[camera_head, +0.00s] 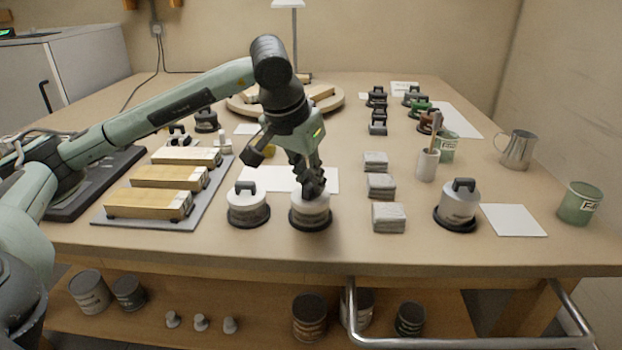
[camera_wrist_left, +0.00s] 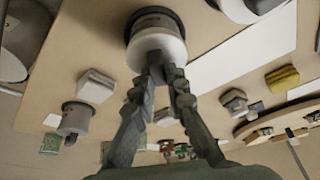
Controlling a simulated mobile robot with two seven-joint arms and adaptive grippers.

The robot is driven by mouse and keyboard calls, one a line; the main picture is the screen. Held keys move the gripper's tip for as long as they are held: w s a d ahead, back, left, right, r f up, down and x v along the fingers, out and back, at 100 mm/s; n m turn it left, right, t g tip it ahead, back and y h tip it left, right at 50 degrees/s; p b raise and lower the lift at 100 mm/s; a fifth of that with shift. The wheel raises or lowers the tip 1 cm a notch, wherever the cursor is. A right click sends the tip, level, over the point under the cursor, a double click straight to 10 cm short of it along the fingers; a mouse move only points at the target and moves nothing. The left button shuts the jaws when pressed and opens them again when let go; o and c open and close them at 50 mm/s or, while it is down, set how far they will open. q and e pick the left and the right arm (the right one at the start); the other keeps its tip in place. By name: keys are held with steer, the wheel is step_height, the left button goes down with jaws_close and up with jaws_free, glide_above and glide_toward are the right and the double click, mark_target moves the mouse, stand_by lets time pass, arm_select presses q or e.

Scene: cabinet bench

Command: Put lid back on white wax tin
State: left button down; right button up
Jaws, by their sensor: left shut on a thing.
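My left gripper (camera_head: 313,190) reaches down over a white tin (camera_head: 310,215) with a dark base, near the front middle of the bench. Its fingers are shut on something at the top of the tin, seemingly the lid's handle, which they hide. The white piece looks seated in line with the dark base, but I cannot tell whether lid and tin touch all round. My right gripper is not in view.
A similar white tin (camera_head: 248,207) with a dark handle stands close on the left. A grey tin (camera_head: 459,205) stands to the right, past stacked grey blocks (camera_head: 388,217). Wooden-topped blocks (camera_head: 150,203) lie on a grey board at left. A white sheet (camera_head: 513,219) lies at right.

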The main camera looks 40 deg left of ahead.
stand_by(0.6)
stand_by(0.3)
arm_select(q)
steer(key=c, duration=1.5)
jaws_free()
steer(key=shift+o, duration=0.3)
steer(key=o, duration=0.5)
steer(key=shift+c, duration=0.2)
steer(key=shift+r+p, duration=2.45)
steer(key=shift+r, duration=1)
